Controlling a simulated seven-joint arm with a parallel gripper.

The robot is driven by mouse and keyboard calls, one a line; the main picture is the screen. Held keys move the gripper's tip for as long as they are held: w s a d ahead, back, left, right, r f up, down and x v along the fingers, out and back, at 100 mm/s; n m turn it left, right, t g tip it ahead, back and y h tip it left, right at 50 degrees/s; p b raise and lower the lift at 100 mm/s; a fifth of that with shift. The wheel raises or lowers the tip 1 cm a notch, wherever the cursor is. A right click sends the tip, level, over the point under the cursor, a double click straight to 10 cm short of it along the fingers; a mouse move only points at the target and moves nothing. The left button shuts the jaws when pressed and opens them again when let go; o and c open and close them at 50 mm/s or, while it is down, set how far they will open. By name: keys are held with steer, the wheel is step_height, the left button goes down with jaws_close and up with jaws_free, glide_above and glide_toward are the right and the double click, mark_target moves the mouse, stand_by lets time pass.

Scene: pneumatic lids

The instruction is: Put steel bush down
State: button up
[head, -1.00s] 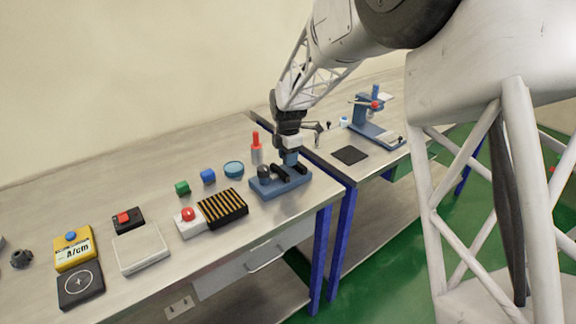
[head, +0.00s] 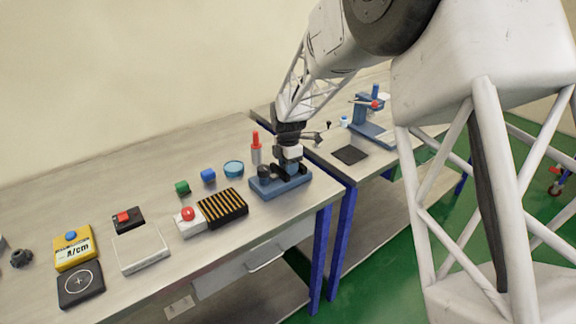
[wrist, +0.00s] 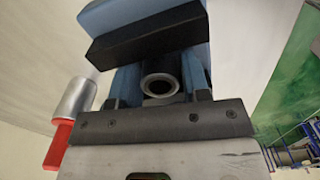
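The steel bush (wrist: 160,86) shows in the wrist view as a grey ring with a dark bore, between the two blue fingers of my gripper (wrist: 160,80). The fingers appear shut on its sides. In the head view my gripper (head: 290,166) points down at the blue fixture (head: 262,188) near the table's right end, and the bush cannot be made out there. The fixture's blue and black parts (wrist: 150,42) show just beyond the fingertips in the wrist view. I cannot tell whether the bush touches the fixture.
A red-topped grey tool (head: 256,148) stands close behind the fixture, left of my gripper. A black-and-yellow striped block (head: 222,208), a red button box (head: 188,219) and a blue round dish (head: 234,168) lie to the left. A second table with a blue press (head: 366,118) is beyond.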

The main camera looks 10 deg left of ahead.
step_height(320, 180, up, 12)
steer(key=shift+r, duration=0.15)
stand_by(0.7)
stand_by(0.8)
steer(key=s+d+r+m+t, duration=0.1)
steer(key=s+d+r+m, duration=0.5)
steer(key=s+d, duration=0.45)
steer(key=s+d+r+m, duration=0.4)
steer(key=s+d+m, duration=0.3)
steer(key=s+d, duration=0.35)
steer(key=s+d+f+m, duration=0.1)
steer(key=s+d+m, duration=0.2)
steer(key=s, duration=0.4)
steer(key=s+d+f+m+t, duration=0.1)
steer(key=s+d+m, duration=0.2)
steer(key=s+m, duration=0.2)
steer(key=s+d+f+m, duration=0.2)
steer(key=s+d+m, duration=0.1)
steer(key=s, duration=0.8)
steer(key=shift+s+d+m+t, duration=0.25)
steer(key=shift+m+t, duration=0.05)
steer(key=shift+m, duration=0.4)
steer(key=shift+f, duration=0.1)
